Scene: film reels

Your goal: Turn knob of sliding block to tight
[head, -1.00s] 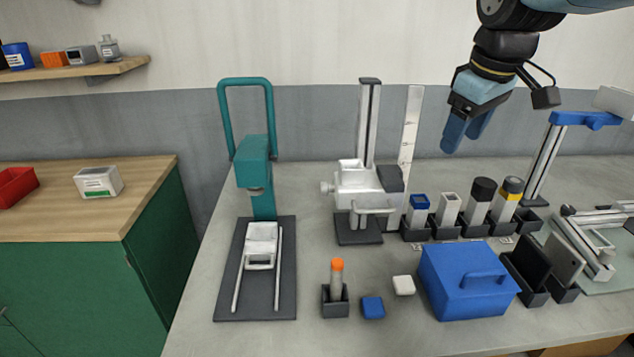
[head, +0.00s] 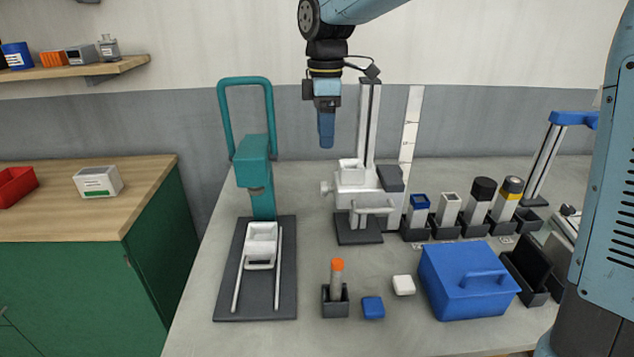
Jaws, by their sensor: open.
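The white sliding block (head: 352,180) sits on a grey upright column (head: 371,120) that rises from a dark base plate (head: 358,231). A small round knob (head: 326,188) sticks out of the block's left side. I cannot tell from here whether it is loose or tight. My gripper (head: 326,145) hangs pointing down in the air, above and a little left of the block, apart from it. Its blue fingers overlap in this view, and nothing shows between them.
A teal press (head: 254,160) with a tall loop handle stands to the left. A white ruler (head: 410,135) stands right of the column. Several holders with bottles, including a black-capped one (head: 481,197), and a blue box (head: 466,280) are at right. An orange-topped tube (head: 337,275) stands in front.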

